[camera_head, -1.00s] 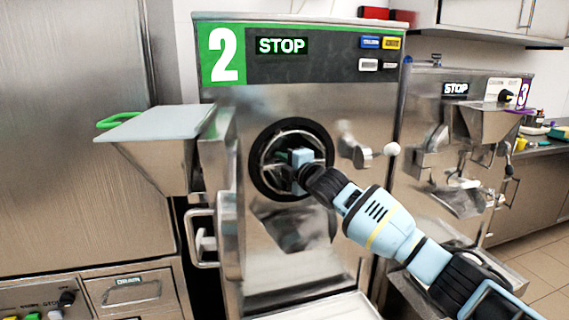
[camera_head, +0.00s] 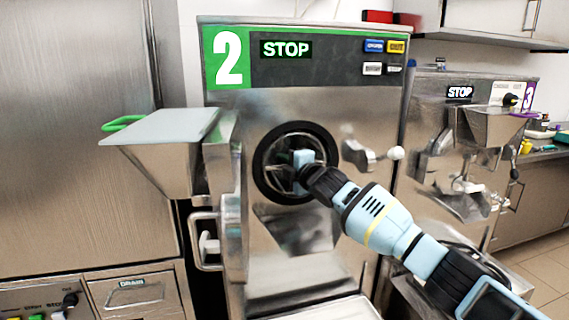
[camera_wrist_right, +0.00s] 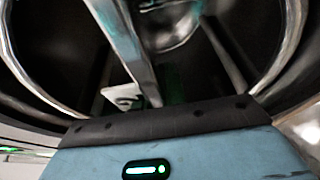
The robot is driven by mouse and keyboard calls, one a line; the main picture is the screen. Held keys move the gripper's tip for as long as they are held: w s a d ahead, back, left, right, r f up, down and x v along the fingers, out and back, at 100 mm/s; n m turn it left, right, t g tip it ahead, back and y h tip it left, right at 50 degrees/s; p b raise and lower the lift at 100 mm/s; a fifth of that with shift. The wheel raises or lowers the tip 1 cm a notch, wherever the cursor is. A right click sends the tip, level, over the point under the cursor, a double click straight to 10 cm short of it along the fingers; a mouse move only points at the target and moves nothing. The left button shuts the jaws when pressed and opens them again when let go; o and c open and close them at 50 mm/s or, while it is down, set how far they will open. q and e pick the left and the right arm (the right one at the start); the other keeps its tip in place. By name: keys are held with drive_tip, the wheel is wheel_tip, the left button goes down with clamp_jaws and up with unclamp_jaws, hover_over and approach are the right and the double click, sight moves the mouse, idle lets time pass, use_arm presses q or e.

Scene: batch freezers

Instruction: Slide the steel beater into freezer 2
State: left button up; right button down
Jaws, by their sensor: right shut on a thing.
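Freezer 2 (camera_head: 328,105) faces me, with a green panel marked 2 and a lit STOP display. Its round, black-rimmed opening (camera_head: 258,170) is uncovered. My right gripper (camera_head: 303,166) is at this opening, coming in from the lower right. It is shut on the steel beater (camera_wrist_right: 122,42), whose bright bar and curved outer bands fill the right wrist view. The beater is within the opening's rim; how deep it sits I cannot tell. The gripper hides part of it in the head view. My left gripper is not in view.
A hopper (camera_head: 160,165) with a pale lid and green handle juts out left of the opening. A lever with a white knob (camera_head: 396,153) sticks out at its right. Freezer 3 (camera_head: 425,105) stands at the right. A tray edge (camera_head: 330,309) shows below.

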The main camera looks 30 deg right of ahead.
idle(0.5)
drive_tip(key=shift+f, duration=0.3)
idle(0.4)
drive_tip(key=c, duration=1.5)
unclamp_jaws()
drive_tip(key=shift+o, duration=0.7)
drive_tip(key=shift+f, duration=0.15)
